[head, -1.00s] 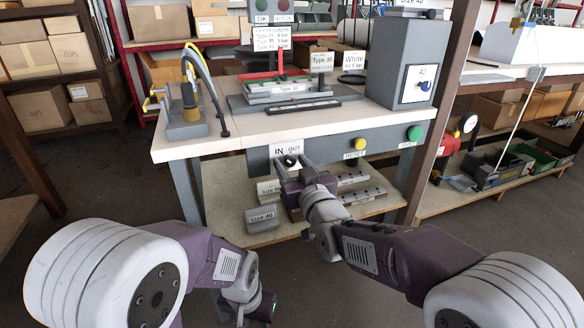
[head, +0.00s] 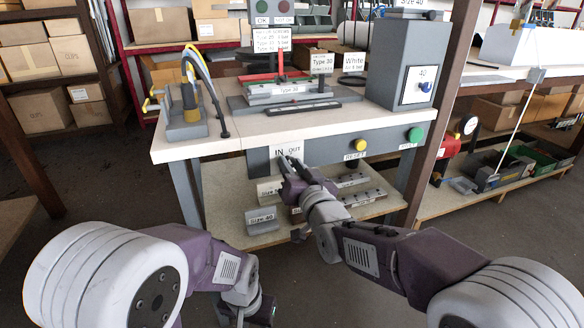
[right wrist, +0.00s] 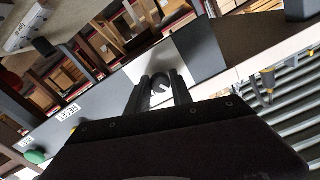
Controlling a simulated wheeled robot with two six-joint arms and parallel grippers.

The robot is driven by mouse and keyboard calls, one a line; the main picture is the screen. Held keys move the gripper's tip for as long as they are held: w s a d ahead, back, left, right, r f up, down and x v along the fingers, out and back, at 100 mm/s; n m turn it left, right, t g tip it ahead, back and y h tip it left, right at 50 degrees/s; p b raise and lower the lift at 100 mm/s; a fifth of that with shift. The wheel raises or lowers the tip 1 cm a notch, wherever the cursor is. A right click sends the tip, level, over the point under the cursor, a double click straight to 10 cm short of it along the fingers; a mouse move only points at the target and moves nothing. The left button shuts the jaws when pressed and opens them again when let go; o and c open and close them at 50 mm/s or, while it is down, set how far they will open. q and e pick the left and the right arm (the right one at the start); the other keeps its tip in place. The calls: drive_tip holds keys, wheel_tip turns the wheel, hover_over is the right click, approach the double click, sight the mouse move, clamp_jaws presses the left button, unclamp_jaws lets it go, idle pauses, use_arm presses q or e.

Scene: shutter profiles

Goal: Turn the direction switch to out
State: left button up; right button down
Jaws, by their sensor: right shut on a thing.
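The direction switch is a small dark knob on the grey front panel, under a white IN/OUT plate (head: 289,150). My right gripper (head: 287,161) is at the plate's lower part, its fingers shut on the switch. In the head view the fingers mostly cover the knob. The exact angle of the pointer is hard to read. My left gripper (head: 262,310) hangs low at the bottom of the head view, away from the panel; its fingers are unclear.
A yellow RESET button (head: 360,145) and a green button (head: 415,135) sit further right on the same panel. The bench top (head: 235,138) is above. A lower shelf with metal profiles (head: 345,198) and a Size 40 block (head: 261,220) lies below the right gripper.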

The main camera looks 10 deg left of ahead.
drive_tip(key=shift+m+b, duration=1.85)
drive_tip(key=shift+m, duration=5.35)
drive_tip(key=c, duration=1.1)
unclamp_jaws()
drive_tip(key=shift+c, duration=0.2)
